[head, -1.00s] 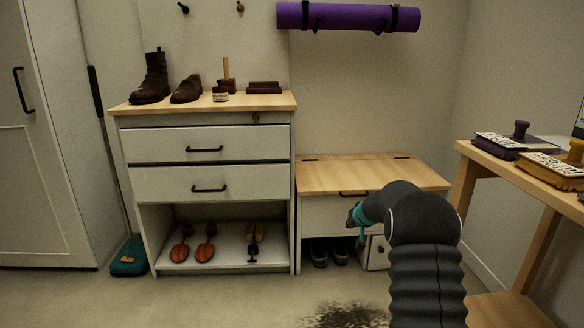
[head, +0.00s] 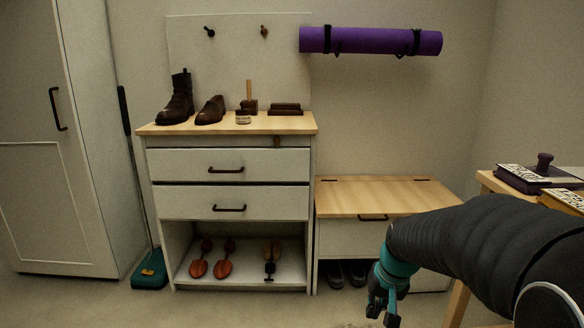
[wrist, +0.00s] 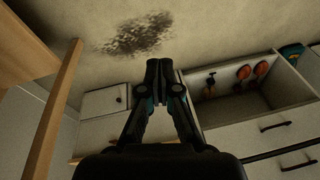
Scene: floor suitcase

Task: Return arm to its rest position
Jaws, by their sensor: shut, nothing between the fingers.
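My gripper (head: 382,304) is at the lower right of the head view, on the end of my dark arm, in front of the low bench and above the floor. In the wrist view my gripper (wrist: 158,66) has its fingertips together with nothing between them. Its tips overlap the floor near a dark stain in that view. It looks apart from the furniture.
A white drawer cabinet (head: 180,205) stands left of the low wooden-topped bench (head: 385,195). A side table (head: 490,182) is at the right, close to my arm. A dark floor stain (wrist: 138,34) shows in the wrist view. Floor at front left is clear.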

